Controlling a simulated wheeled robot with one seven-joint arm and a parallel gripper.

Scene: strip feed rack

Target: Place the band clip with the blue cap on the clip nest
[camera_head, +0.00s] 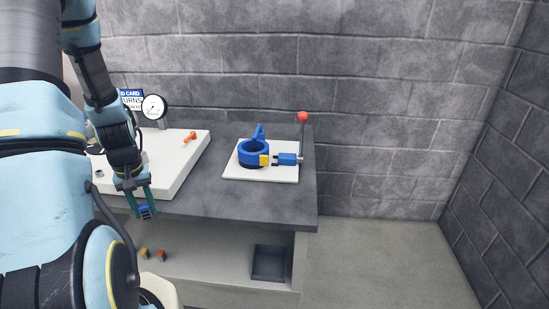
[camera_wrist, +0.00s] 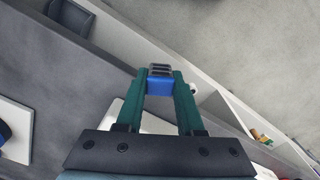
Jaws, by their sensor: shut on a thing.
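My gripper (camera_head: 146,207) is shut on the band clip with the blue cap (camera_head: 145,212), in front of the bench's front edge at the left. In the wrist view, the clip (camera_wrist: 159,85) sits between the green fingertips of my gripper (camera_wrist: 160,82), its blue part toward me and a dark grey part beyond. I cannot tell for sure which thing is the clip nest. A blue ring-shaped fixture (camera_head: 254,153) with a yellow block stands on a white plate (camera_head: 268,174) on the bench, to the right of my gripper and apart from it.
A red-knobbed lever (camera_head: 302,118) rises beside the ring. A white slab (camera_head: 175,178) with an orange piece (camera_head: 190,136) lies at the left; a dial gauge (camera_head: 154,107) stands behind. Below the grey bench (camera_head: 250,207), a shelf holds small coloured pieces (camera_head: 161,255) and a dark bin (camera_head: 269,263).

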